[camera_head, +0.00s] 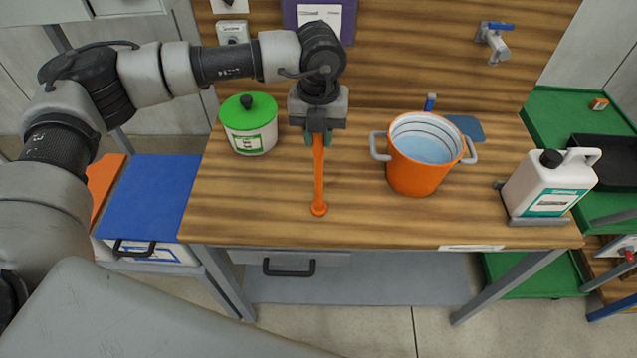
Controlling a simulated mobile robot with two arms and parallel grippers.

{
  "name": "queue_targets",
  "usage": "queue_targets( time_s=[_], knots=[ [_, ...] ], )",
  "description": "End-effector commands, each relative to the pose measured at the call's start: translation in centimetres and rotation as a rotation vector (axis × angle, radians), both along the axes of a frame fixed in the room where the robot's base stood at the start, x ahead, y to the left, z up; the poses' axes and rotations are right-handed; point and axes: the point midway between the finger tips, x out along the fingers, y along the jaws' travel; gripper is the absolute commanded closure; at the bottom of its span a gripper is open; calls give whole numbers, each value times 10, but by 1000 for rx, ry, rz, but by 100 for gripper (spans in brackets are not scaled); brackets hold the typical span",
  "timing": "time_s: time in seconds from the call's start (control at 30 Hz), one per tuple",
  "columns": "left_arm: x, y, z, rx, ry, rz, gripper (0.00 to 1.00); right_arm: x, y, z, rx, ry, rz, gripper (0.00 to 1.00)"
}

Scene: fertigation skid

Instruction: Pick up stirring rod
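The orange stirring rod (318,180) is at the middle of the wooden bench, its long side running towards me and its round end near the front. My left gripper (318,138) points down over the rod's far part, with a finger on each side of it. The gripper body hides the rod's far end. I cannot tell whether the fingers press on the rod or stand slightly apart from it, nor whether the rod touches the bench. My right gripper is out of view.
An orange bucket (411,174) of liquid with grey handles stands right of the rod. A white tub with a green lid (249,125) stands left. A white jug (547,190) stands at the bench's right end. The bench front between is clear.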

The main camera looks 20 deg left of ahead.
Motion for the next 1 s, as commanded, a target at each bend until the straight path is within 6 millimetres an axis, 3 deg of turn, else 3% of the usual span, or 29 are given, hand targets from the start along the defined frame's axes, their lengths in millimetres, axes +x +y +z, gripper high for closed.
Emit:
queue_targets(
  time_s=[0.03,0.13,0.57,0.83,1.0],
  knots=[
    [0,0,0,0,0,0,84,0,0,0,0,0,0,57],
    [0,0,0,0,0,0,100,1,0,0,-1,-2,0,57],
    [1,0,4,-2,-2,0,100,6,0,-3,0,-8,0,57],
    [1,0,38,-3,-7,0,100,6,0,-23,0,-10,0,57],
    [13,-38,60,-1,-4,-4,100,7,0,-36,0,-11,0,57]
  ],
)
